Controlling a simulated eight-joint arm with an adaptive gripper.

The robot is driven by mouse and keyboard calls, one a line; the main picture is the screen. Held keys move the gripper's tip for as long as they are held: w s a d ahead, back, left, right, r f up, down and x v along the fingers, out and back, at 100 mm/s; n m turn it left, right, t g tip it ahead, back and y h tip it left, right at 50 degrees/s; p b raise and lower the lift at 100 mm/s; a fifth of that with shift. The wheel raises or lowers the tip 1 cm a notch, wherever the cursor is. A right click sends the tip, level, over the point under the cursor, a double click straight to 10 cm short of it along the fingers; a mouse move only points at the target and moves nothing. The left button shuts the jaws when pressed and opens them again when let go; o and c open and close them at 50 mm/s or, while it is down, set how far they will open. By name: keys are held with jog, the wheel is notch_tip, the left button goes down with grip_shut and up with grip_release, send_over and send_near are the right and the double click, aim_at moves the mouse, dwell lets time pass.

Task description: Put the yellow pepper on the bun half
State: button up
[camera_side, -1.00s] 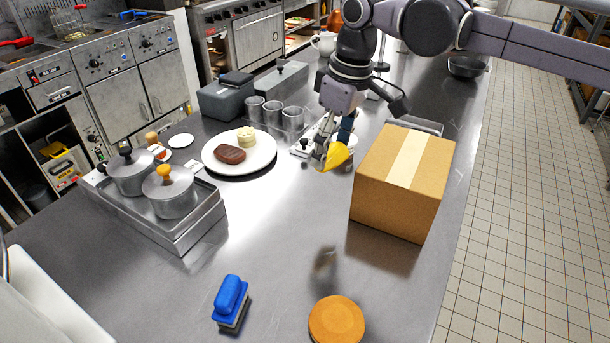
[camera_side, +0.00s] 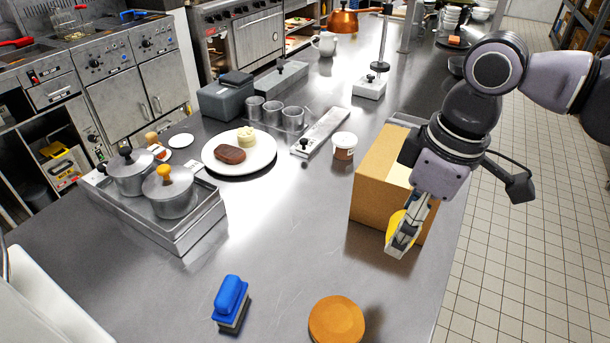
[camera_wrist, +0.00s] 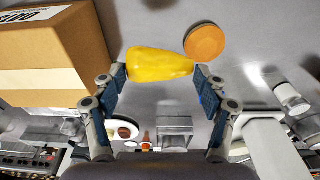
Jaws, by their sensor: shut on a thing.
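The yellow pepper (camera_wrist: 158,65) is gripped between both fingers of my gripper (camera_wrist: 160,78) in the wrist view. In the side view my gripper (camera_side: 402,240) is shut on the pepper (camera_side: 397,226), which is partly hidden by the fingers. It hangs above the counter in front of the cardboard box. The bun half (camera_side: 337,320) is a round orange-brown disc at the front edge of the side view. It lies apart from my gripper, below and to the left of it. The bun half also shows in the wrist view (camera_wrist: 205,42), beyond the pepper.
A cardboard box (camera_side: 381,179) stands right behind my gripper. A blue-handled brush (camera_side: 231,300) lies left of the bun half. A white plate (camera_side: 262,165) with food, a tray (camera_side: 181,238) of lidded pots and a small tub (camera_side: 344,146) stand further back. The counter's middle is clear.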

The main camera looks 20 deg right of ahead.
jog(key=s+a+f, duration=0.1)
jog(key=a+f, duration=0.1)
jog(key=a, duration=0.1)
jog(key=s+a+f, duration=0.1)
jog(key=a+f, duration=0.1)
jog(key=a, duration=0.1)
jog(key=s+a+f, duration=0.1)
jog(key=a+f, duration=0.1)
jog(key=a, duration=0.2)
jog(key=shift+s+f, duration=0.15)
jog(key=shift+s, duration=0.25)
jog(key=shift+f, duration=2.05)
jog(key=shift+f, duration=0.15)
jog(key=o, duration=1)
jog(key=shift+o, duration=0.2)
